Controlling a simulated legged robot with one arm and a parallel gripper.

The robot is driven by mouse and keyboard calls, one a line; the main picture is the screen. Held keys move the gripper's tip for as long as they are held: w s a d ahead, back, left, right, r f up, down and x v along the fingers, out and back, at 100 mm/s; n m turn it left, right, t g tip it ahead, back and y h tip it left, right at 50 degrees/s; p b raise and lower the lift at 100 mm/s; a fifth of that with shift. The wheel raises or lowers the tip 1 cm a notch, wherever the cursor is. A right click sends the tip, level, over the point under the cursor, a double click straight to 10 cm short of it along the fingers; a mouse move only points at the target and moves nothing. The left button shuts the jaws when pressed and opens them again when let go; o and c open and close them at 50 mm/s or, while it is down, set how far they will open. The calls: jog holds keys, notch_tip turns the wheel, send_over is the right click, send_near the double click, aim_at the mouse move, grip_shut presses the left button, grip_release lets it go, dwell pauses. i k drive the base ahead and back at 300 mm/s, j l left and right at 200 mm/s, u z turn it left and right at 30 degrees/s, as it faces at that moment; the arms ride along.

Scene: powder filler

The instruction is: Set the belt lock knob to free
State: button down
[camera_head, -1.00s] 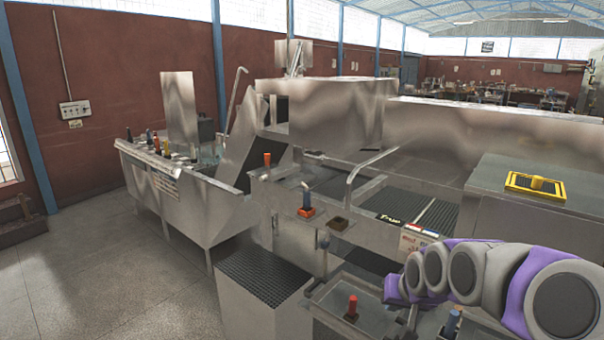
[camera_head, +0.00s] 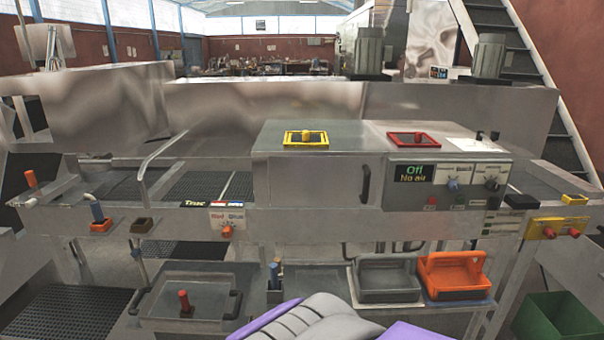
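No label readable as belt lock shows, so I cannot tell which knob it is. A small red-orange knob (camera_head: 227,232) sits under a white plate with red and blue lettering, on the machine's front rail. A yellow plate (camera_head: 562,227) with two red knobs is at the right end of the rail. The control panel (camera_head: 447,186) carries a blue knob (camera_head: 453,184) and a dark knob (camera_head: 491,184). Its display reads "Off / No air". My grey and purple arm shows at the bottom centre. My gripper's fingers are not in view.
A grey open caddy (camera_head: 386,294) and an orange one (camera_head: 456,290) stand on the lower shelf. A grey tray (camera_head: 160,301) with a red-handled item is left of them. A green bin (camera_head: 562,312) stands at lower right. A staircase rises behind on the right.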

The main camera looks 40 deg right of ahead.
aim_at(570, 229)
jog(key=z, duration=3)
jog(key=i+l+u, duration=0.1)
jog(key=i+l, duration=0.2)
jog(key=i, duration=0.35)
jog(key=i+l+u, duration=0.15)
jog(key=i+l, duration=0.2)
jog(key=i, duration=0.3)
jog(key=i+l+u, duration=0.1)
jog(key=i+l, duration=0.3)
jog(key=i, duration=0.25)
jog(key=i+l+u, duration=0.1)
jog(key=i+l, duration=0.4)
jog(key=i, duration=0.15)
